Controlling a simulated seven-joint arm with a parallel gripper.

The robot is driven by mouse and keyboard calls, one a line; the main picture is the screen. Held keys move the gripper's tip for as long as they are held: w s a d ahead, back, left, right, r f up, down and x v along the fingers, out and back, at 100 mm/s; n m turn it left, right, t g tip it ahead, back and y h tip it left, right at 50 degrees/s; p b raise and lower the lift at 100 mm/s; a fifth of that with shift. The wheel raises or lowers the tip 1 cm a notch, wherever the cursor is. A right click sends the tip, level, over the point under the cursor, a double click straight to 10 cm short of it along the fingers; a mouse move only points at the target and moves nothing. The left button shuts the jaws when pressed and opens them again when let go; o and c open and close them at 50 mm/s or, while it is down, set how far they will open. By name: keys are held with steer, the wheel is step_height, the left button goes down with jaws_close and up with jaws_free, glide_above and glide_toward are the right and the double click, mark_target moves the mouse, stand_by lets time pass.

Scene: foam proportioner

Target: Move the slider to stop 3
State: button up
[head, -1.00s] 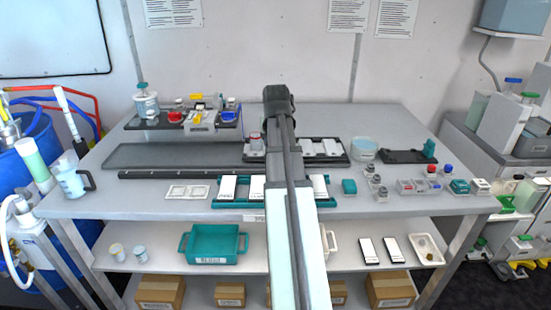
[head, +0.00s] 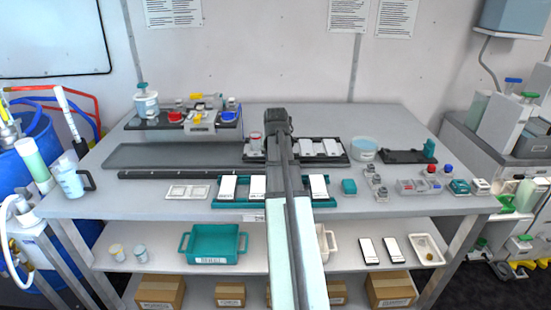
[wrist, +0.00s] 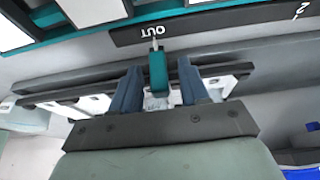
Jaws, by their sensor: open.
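The slider, a teal handle (wrist: 158,72) with a thin white pointer, shows in the wrist view. Its pointer is beside the word OUT on a black scale strip (wrist: 215,25); a 2 mark is at the strip's right end, and no 3 mark shows. My gripper (wrist: 160,85) is open, with one dark blue finger on each side of the handle in this view. I cannot tell whether the fingers touch it. In the head view my arm hides the fingers and the slider. A long black rail (head: 170,174) runs left from there.
A teal rack (head: 239,204) with white cards stands in front of the rail. Behind are a grey tray (head: 170,156) and a dark rack with white blocks (head: 320,147). Small containers (head: 374,180) stand to the right. The front left table top is mostly clear.

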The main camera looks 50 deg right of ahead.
steer(key=shift+c, duration=0.3)
jaws_close()
stand_by(0.3)
